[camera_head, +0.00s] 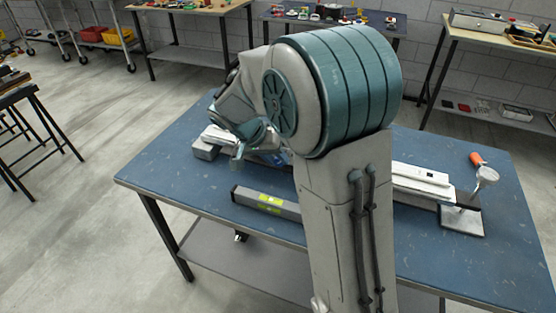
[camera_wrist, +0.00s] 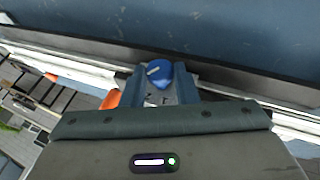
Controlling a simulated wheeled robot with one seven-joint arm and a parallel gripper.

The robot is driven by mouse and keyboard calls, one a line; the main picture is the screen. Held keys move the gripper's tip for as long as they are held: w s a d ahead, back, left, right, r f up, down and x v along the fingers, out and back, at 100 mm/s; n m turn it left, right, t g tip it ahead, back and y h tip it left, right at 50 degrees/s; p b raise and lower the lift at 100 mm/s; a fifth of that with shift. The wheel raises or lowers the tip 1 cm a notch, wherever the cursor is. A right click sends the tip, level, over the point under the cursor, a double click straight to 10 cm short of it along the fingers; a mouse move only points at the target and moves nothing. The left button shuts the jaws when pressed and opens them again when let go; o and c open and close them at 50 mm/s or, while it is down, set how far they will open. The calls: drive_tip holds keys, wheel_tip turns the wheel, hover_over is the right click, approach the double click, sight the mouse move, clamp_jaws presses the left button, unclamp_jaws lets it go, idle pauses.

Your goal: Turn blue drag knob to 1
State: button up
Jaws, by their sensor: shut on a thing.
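The blue drag knob (camera_wrist: 158,73) shows in the wrist view as a small rounded blue piece with a pale mark on top. My gripper (camera_wrist: 163,80) is shut on it, with a blue-grey finger on either side. The knob sits at a long pale rail (camera_wrist: 60,62) with a dark edge strip. The scale around the knob is mostly covered, so its setting cannot be read. In the head view my gripper (camera_head: 243,150) is at the left part of the white rail device (camera_head: 420,177), and my arm hides the device's middle.
The device lies on a blue-topped table (camera_head: 160,180). A dial gauge (camera_head: 487,175) on a pale plate (camera_head: 462,221) and an orange handle (camera_head: 477,158) stand at right. The table's front left is clear.

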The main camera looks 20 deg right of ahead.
drive_tip(key=n+g+h, duration=0.1)
drive_tip(key=h, duration=0.2)
drive_tip(key=f+n+g+h+p, duration=0.1)
drive_tip(key=g+h, duration=0.1)
drive_tip(key=h, duration=0.1)
drive_tip(key=a+g+h, duration=0.1)
drive_tip(key=h, duration=0.2)
drive_tip(key=shift+w+f+n+g, duration=0.25)
drive_tip(key=shift+w+n+g, duration=0.05)
drive_tip(key=shift+n+g, duration=0.1)
drive_tip(key=shift+h, duration=0.4)
drive_tip(key=o, duration=1)
